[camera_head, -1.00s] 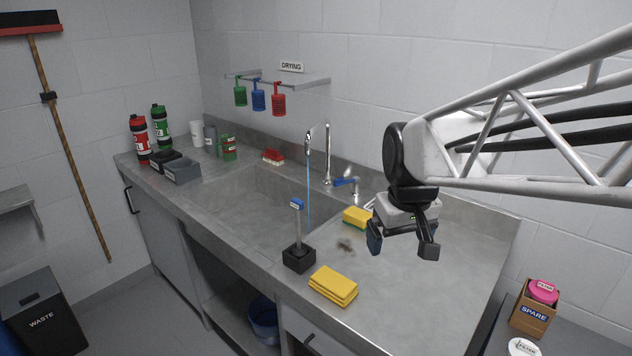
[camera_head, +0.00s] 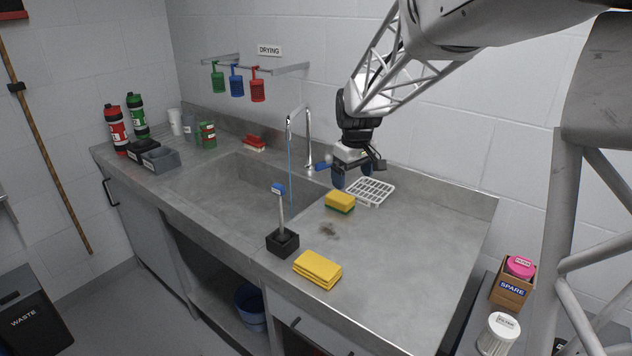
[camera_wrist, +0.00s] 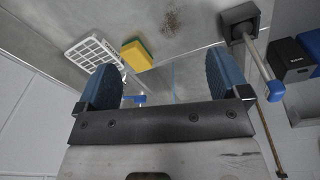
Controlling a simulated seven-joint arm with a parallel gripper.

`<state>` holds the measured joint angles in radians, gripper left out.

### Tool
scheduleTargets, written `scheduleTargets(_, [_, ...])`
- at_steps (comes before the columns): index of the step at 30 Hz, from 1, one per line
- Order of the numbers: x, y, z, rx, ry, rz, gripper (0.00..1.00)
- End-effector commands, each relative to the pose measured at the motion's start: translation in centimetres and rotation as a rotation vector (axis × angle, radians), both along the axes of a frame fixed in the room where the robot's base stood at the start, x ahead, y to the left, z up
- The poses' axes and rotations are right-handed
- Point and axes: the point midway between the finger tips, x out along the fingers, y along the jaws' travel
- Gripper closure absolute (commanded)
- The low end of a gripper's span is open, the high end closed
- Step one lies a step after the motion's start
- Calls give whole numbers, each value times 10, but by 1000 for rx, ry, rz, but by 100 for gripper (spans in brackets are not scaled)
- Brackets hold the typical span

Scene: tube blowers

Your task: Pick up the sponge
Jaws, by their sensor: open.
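The sponge (camera_head: 340,201) is yellow with a green underside and lies on the steel counter just right of the sink basin. It also shows in the wrist view (camera_wrist: 137,55), beyond the fingertips and between them, nearer the left finger. My gripper (camera_head: 355,177) is open and empty, above the counter behind the sponge, near the tap. In the wrist view its two blue-padded fingers (camera_wrist: 163,80) stand wide apart with nothing between them. The gripper is apart from the sponge.
A white drain rack (camera_head: 371,192) lies right behind the sponge. A tap (camera_head: 309,135) runs water into the sink (camera_head: 240,190). A brush in a black holder (camera_head: 283,242) and folded yellow cloths (camera_head: 317,269) stand in front. A brown stain (camera_head: 328,231) marks the counter; its right part is clear.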

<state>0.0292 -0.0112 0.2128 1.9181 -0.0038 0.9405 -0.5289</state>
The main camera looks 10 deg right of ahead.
Motion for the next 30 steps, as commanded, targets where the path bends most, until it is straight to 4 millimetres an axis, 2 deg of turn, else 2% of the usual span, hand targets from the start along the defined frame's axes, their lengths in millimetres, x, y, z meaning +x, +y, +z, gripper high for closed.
scheduleTargets(3, [30, -2, -16, -2, 13, 37, 6])
scheduleTargets(10, [83, -6, -47, -5, 35, 112, 6])
scheduleTargets(18, [142, -11, -91, -6, 60, 200, 6])
scheduleTargets(24, [175, -13, -121, -6, 75, 253, 6])
scheduleTargets(30, [190, -15, -135, -6, 81, 280, 6])
